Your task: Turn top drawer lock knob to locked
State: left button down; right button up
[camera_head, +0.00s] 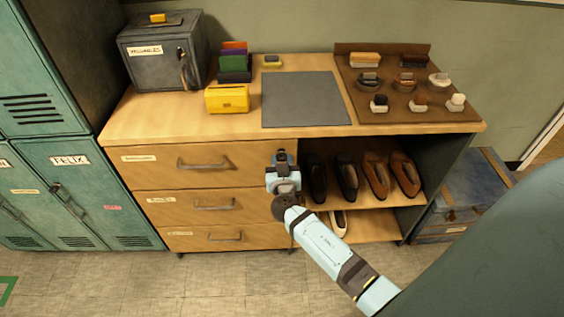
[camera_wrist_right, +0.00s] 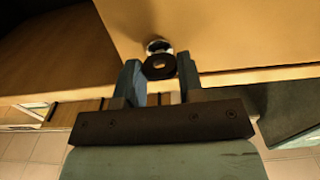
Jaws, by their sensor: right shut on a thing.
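The top drawer (camera_head: 225,153) is shut, with a bar handle (camera_head: 203,164) in its middle. My right gripper (camera_head: 281,160) is at the right end of the top drawer's front and hides the lock knob in the head view. In the right wrist view, the dark round lock knob (camera_wrist_right: 160,67) sits between the two blue fingers of my right gripper (camera_wrist_right: 158,75), with a shiny metal collar (camera_wrist_right: 158,46) behind it. The fingers are shut on the knob. I cannot tell which way the lock is turned. My left gripper is not in view.
Open shelves with shoes (camera_head: 376,175) are just right of the gripper. On the counter are a grey mat (camera_head: 305,98), a grey valuables box (camera_head: 163,58) and a brown board (camera_head: 440,105) with brushes and tins. Green lockers (camera_head: 75,190) stand left; a blue chest (camera_head: 470,190) stands right.

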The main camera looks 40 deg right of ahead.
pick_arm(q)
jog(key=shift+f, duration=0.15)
pick_arm(e)
jog(key=n+b, duration=0.3)
jog(key=n, duration=0.2)
jog(key=shift+n+b, duration=0.5)
jog(key=shift+n, duration=0.5)
jog(key=n, duration=0.4)
jog(key=shift+r, duration=0.1)
jog(key=n, duration=0.5)
jog(key=shift+p, duration=0.35)
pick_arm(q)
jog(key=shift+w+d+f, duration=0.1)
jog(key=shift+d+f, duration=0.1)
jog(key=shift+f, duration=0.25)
pick_arm(e)
jog(key=shift+n, duration=0.7)
